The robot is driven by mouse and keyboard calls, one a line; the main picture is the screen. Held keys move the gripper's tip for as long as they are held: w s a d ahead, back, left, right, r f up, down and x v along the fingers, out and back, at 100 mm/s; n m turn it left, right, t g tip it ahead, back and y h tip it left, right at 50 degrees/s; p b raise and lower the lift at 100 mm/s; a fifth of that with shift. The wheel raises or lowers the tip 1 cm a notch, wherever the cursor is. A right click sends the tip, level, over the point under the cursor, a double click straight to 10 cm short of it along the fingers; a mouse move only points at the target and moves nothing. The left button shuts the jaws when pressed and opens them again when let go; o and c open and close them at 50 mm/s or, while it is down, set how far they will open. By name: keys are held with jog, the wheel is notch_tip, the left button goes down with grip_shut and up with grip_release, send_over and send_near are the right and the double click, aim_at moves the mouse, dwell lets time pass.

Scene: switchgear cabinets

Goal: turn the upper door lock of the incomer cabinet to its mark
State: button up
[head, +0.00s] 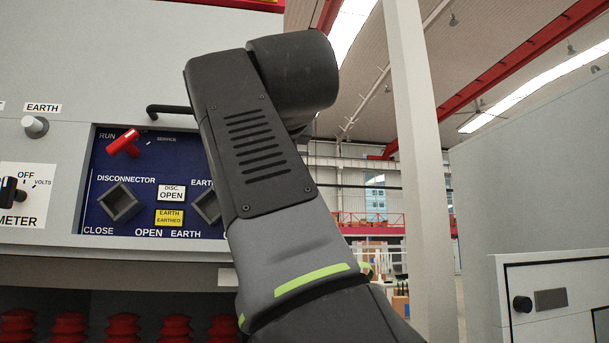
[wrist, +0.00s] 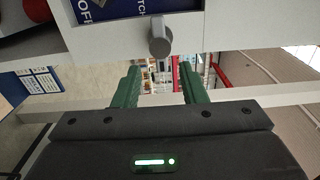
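In the wrist view, a grey knob (wrist: 160,38) with a raised grip stands on a pale panel edge; it looks like a door lock, but no label or mark beside it is readable. My gripper (wrist: 160,72) shows two green fingers, apart, with nothing between them. The knob is ahead of the fingertips, roughly centred between them in the picture, and not held. In the head view my arm covers the middle, and my gripper and this knob are hidden behind it or out of frame.
In the head view, a blue panel (head: 140,215) has a red handle (head: 124,144) and square sockets. A grey knob (head: 35,126) sits under an EARTH label. A black handle (head: 168,110) juts out beside my arm. Another cabinet (head: 550,290) stands at the right.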

jog(key=shift+b+v, duration=0.4)
jog(key=shift+v, duration=2.3)
jog(key=p+x, duration=0.2)
jog(key=x, duration=1)
jog(key=shift+p, duration=0.3)
